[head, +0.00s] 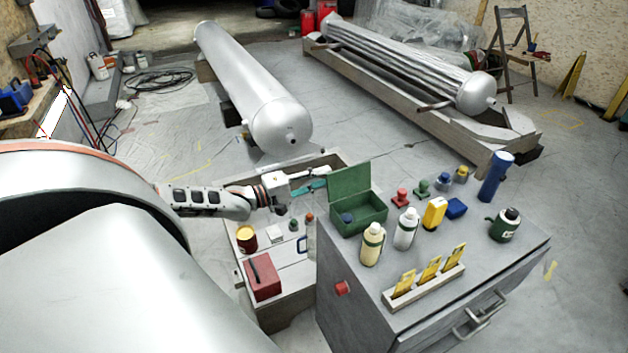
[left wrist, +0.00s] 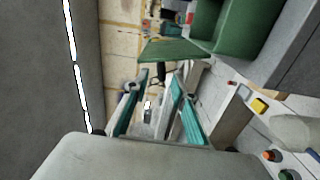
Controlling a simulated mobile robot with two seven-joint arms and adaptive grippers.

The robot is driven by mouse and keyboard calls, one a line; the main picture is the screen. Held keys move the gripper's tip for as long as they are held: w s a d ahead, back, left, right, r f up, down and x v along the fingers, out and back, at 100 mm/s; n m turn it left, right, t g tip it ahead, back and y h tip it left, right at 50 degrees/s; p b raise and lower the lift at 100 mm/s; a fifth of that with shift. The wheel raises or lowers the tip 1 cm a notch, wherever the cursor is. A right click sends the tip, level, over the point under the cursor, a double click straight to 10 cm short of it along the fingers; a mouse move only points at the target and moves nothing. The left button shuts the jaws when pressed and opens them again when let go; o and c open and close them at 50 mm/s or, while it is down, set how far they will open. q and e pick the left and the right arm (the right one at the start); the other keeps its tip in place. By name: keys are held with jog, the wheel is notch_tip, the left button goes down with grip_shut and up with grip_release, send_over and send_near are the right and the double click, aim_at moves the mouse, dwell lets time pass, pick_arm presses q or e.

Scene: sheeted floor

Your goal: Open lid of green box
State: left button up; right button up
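The green box (head: 372,218) stands on the left corner of the grey cabinet top. Its lid (head: 349,186) is raised, standing roughly upright along the box's far edge, and a blue item (head: 347,218) shows inside. In the left wrist view the box (left wrist: 240,28) is at the upper right, with the lid (left wrist: 176,50) just beyond the fingertips. My left gripper (head: 322,178), with teal finger pads, is just left of the lid. In the wrist view its fingers (left wrist: 162,82) are apart with nothing clearly held between them. I cannot tell whether a finger touches the lid. My right gripper is not in view.
The grey cabinet top (head: 476,255) also carries a cream bottle (head: 371,246), a white bottle (head: 405,230), a blue cylinder (head: 495,177) and a yellow-card rack (head: 428,286). A lower wooden surface with a red box (head: 263,277) lies left. Large metal tanks (head: 262,95) lie behind.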

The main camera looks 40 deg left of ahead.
pick_arm(q)
jog(key=shift+v, duration=1.2)
